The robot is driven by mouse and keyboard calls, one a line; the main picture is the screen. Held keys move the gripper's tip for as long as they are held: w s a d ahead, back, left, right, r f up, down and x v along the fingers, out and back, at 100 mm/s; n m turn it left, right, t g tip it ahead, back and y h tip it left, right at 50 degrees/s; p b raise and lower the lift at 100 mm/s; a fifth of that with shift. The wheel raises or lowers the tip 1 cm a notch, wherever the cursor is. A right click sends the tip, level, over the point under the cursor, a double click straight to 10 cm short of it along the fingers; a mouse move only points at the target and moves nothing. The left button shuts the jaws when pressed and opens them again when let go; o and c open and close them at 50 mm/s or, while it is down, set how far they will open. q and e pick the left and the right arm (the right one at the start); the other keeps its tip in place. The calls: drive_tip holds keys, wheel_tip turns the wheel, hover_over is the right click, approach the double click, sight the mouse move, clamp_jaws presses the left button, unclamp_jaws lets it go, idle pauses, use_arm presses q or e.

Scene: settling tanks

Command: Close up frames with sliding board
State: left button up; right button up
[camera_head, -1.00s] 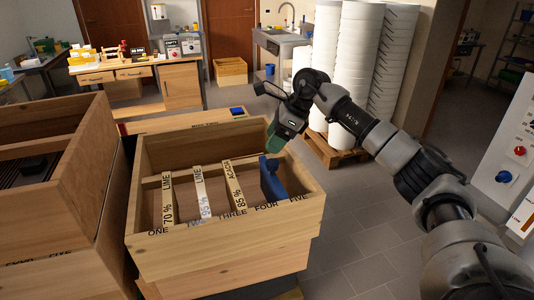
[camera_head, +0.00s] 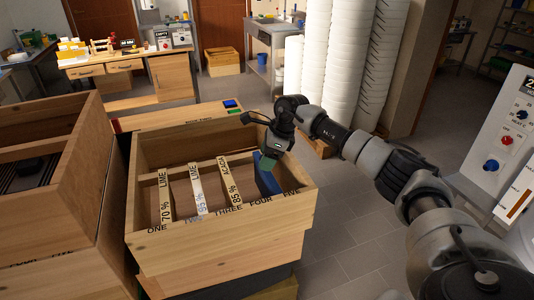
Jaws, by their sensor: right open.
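An open wooden box (camera_head: 212,250) stands in front of me, marked ONE to FIVE along its near wall. Inside it are several frames with pale labelled top bars: a 70 % LIME frame (camera_head: 165,200) at slot one, another LIME frame (camera_head: 197,190) near two, and an 85 % ACACIA frame (camera_head: 230,185) near three. The blue sliding board (camera_head: 267,182) stands in the box to the right of the frames, around four. My left gripper is out of view.
Another wooden box (camera_head: 55,215) stands close on the left. A ledge with a blue pad (camera_head: 230,103) lies behind the box. A control panel (camera_head: 500,150) is at the right edge. Stacked white tubs (camera_head: 335,60) stand behind my right arm. Grey floor is free at the right.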

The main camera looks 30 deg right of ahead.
drive_tip(key=shift+c, duration=0.3)
clamp_jaws()
drive_tip(key=shift+w+a+r+b, duration=0.1)
drive_tip(key=shift+w+a+b, duration=0.95)
drive_tip(key=shift+a, duration=3.4)
drive_tip(key=shift+w+a+f+b, duration=0.1)
drive_tip(key=shift+w+a+b, duration=0.95)
drive_tip(key=shift+a, duration=3.4)
drive_tip(key=shift+w+a+r+b, duration=0.1)
drive_tip(key=shift+w+a+b, duration=0.95)
drive_tip(key=shift+a, duration=3.4)
drive_tip(key=shift+o, duration=0.3)
unclamp_jaws()
drive_tip(key=shift+w+a, duration=0.1)
drive_tip(key=shift+d+r, duration=0.1)
drive_tip(key=shift+d, duration=0.15)
drive_tip(key=b+v, duration=0.2)
drive_tip(key=v, duration=0.8)
drive_tip(key=shift+a+r+b, duration=0.15)
drive_tip(key=shift+r+b, duration=0.1)
drive_tip(key=shift+b, duration=0.1)
